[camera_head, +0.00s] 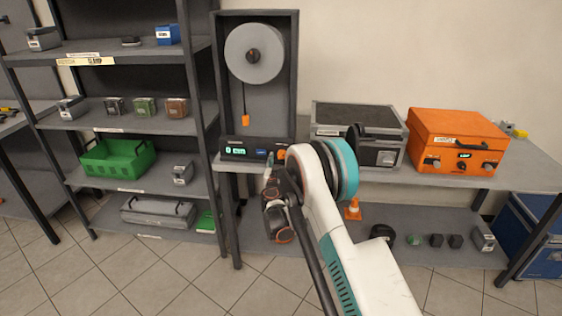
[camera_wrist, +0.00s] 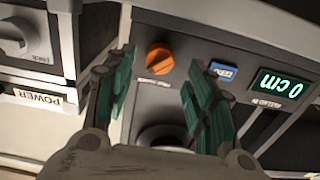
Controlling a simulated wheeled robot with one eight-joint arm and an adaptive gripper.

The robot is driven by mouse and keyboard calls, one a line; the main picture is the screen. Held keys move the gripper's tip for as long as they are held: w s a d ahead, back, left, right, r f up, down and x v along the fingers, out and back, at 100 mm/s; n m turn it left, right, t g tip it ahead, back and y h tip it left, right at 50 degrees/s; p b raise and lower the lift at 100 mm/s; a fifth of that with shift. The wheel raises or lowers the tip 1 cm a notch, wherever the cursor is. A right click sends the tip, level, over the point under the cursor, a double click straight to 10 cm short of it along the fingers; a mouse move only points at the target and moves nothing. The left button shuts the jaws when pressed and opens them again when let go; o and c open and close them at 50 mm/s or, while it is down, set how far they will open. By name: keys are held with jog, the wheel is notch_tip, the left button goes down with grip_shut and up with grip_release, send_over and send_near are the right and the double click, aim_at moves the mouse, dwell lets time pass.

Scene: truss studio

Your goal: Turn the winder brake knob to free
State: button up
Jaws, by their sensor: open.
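The winder (camera_head: 223,100) is a tall dark frame on the bench with a grey reel (camera_head: 240,60) and a control strip along its foot. Its orange brake knob (camera_wrist: 160,59) shows in the wrist view, with a label below it too small to read. In the head view the knob (camera_head: 283,154) is partly hidden by my arm. My gripper (camera_wrist: 161,64) is open, its green-padded fingers either side of the knob in the picture, with gaps visible. I cannot tell how far the tips are from the panel. In the head view my gripper (camera_head: 269,172) is just in front of the strip.
An orange box (camera_head: 440,128) is further right.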

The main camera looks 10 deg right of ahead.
jog(key=shift+b+x, duration=0.3)
jog(key=shift+x, duration=1.2)
jog(key=c, duration=1.1)
jog(key=shift+o, duration=0.2)
